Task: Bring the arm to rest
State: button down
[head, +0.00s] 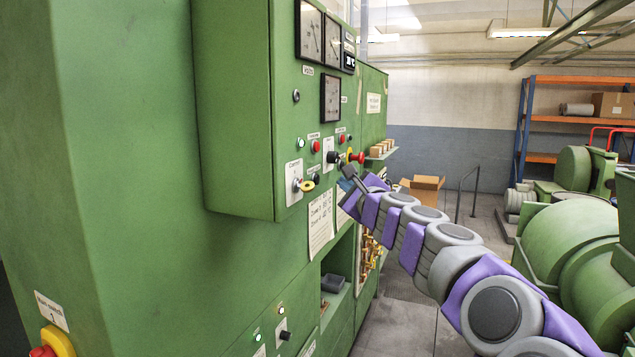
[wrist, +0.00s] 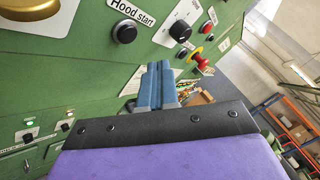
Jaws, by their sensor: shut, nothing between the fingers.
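My arm, grey and purple, reaches from the lower right of the head view toward the green control cabinet (head: 236,110). Just beyond the fingertips in that view are the green panel, a black "Hood start" button (wrist: 125,32) and a black knob (wrist: 180,31). Whether the fingertips touch the panel cannot be told.
A red knob on a yellow base (wrist: 201,61) is right of my fingers. Green machines (head: 575,250) stand close to the right of my arm. A cardboard box (head: 424,188) and a handrail (head: 468,185) are farther back. Grey floor (head: 395,325) shows between cabinet and arm.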

jog(key=shift+s+d, duration=0.3)
jog(key=shift+d, duration=0.6)
jog(key=shift+a+f, duration=0.1)
jog(key=shift+a, duration=0.05)
jog(key=s+a+f+n+g+y+b, duration=0.2)
jog(key=s+a+f+n+g+b, duration=0.15)
jog(key=s+a+f+n, duration=0.35)
jog(key=s+a+f+n+g+y+b, duration=0.25)
jog(key=s+f+n+b, duration=0.2)
jog(key=s, duration=0.35)
jog(key=s+a+f+n+g+h+b, duration=0.15)
jog(key=s+f+n+g+b, duration=0.3)
jog(key=s+f, duration=0.75)
jog(key=s+d+f+n+g+h+b, duration=0.2)
jog(key=s+d+f+h, duration=0.15)
jog(key=s+f, duration=0.45)
jog(key=s+d+f+n+g+h+b, duration=0.2)
jog(key=s+d+f+b, duration=0.15)
jog(key=f, duration=0.85)
jog(key=s+d+f+n+g+h+b, duration=0.1)
jog(key=s+d+f+g+h+b, duration=0.3)
jog(key=s+d+f, duration=1)
jog(key=s+f+h+b, duration=0.1)
jog(key=s, duration=0.2)
jog(key=shift+s+d, duration=0.3)
jog(key=shift+s, duration=0.1)
